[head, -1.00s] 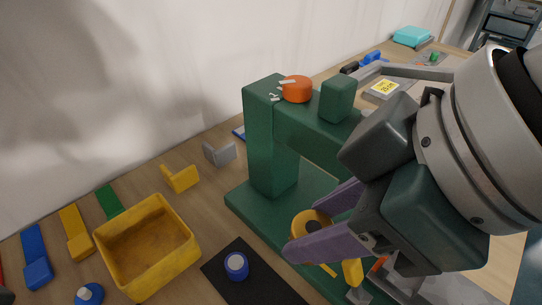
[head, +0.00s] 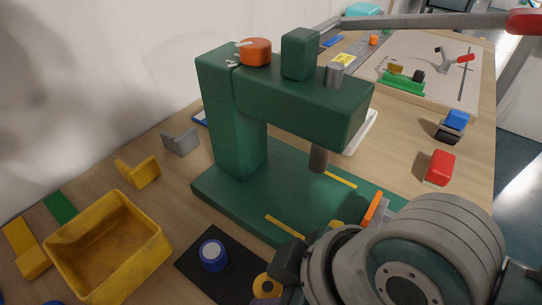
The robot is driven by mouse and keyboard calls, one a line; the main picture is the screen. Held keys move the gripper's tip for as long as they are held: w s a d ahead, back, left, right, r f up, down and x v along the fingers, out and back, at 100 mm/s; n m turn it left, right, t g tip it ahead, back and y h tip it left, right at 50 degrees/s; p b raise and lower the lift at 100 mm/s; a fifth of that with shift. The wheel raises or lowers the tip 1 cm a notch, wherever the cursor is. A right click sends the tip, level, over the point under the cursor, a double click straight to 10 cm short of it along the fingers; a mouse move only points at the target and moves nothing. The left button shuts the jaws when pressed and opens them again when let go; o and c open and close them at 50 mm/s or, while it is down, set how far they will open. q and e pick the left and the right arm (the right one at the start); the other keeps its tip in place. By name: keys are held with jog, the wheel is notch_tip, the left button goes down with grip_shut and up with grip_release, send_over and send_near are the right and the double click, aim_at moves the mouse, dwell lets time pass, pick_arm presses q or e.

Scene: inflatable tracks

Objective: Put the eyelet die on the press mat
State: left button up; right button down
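The eyelet die seems to be the yellow-orange ring-shaped piece (head: 264,284) at the bottom of the head view, partly cut off by my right gripper. My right gripper (head: 266,297) shows only a bit of purple finger at the lower edge, beside the ring, and seems shut on it. My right wrist hides much of the grip. The black press mat (head: 228,278) lies on the table left of the ring, which appears over or near its right part; I cannot tell the height. A blue round die (head: 213,255) stands on the mat. My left gripper is out of view.
The green press (head: 300,90) stands just behind the mat, with its lever (head: 430,21) reaching right. A yellow bin (head: 108,245) is left of the mat. A yellow bracket (head: 138,172) and grey bracket (head: 180,141) stand behind. A red block (head: 440,168) is at right.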

notch_tip(320, 180, down, 2)
jog(key=shift+f, duration=0.2)
jog(key=shift+f, duration=0.1)
jog(key=shift+c, duration=1.9)
grip_release()
